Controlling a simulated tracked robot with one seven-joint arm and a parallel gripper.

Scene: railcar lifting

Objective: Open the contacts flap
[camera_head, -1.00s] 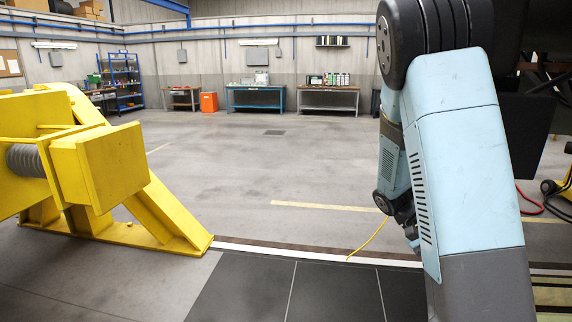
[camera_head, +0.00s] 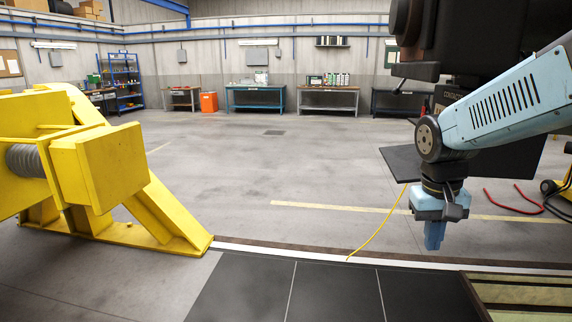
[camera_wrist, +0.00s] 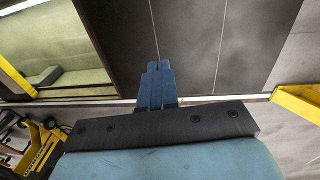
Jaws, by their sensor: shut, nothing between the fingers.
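The contacts flap cannot be picked out with certainty. A flat dark plate (camera_head: 402,162) sticks out to the left below a bulky dark body (camera_head: 470,35) at the upper right of the head view. My arm covers part of both, and I cannot tell whether this plate is the flap. My gripper (camera_head: 434,248) is shut and empty and points down, below the plate and apart from it in the picture. In the wrist view the blue fingers (camera_wrist: 157,72) are together over dark floor panels, with no flap in sight.
A yellow steel frame (camera_head: 110,175) stands at the left. A yellow cable (camera_head: 380,228) hangs down to the floor strip. A red hose (camera_head: 510,205) lies on the floor at the right. A greenish recess (camera_head: 520,295) is at the lower right. The middle floor is clear.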

